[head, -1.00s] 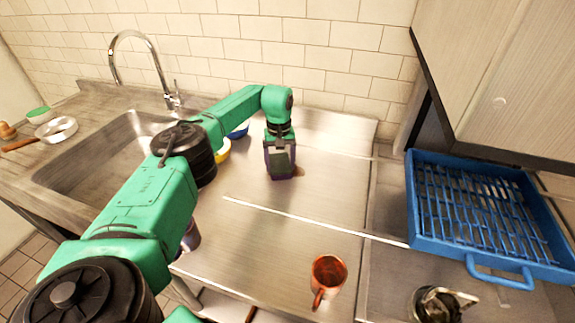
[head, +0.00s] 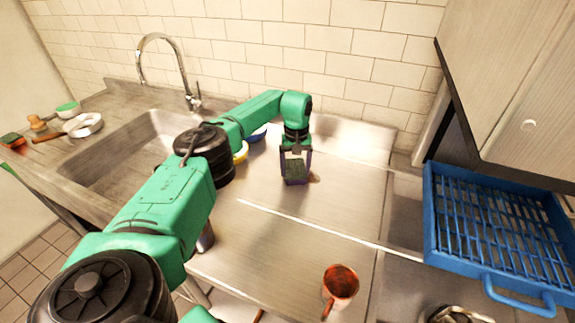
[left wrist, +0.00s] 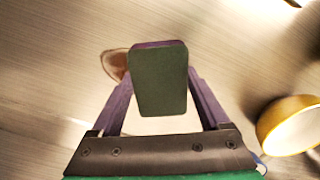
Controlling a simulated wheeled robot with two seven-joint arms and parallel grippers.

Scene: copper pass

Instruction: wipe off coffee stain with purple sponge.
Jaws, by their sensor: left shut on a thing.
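The sponge (head: 295,173) has a dark green scouring face and a purple layer. It also shows in the left wrist view (left wrist: 160,82), green face toward the camera. My left gripper (head: 295,165) is shut on it, one finger on each side, and holds it at the steel counter. The brown coffee stain (head: 314,177) shows just right of the sponge in the head view. In the left wrist view the stain (left wrist: 114,66) lies beside the sponge's upper left, partly hidden by it. Whether the sponge touches the counter I cannot tell. My right gripper is not in view.
A yellow bowl (left wrist: 290,126) stands close to the left gripper, with a blue bowl (head: 257,135) behind. A copper mug (head: 341,283) stands near the front edge, and a blue rack (head: 437,241) at right. The sink (head: 110,160) is at left.

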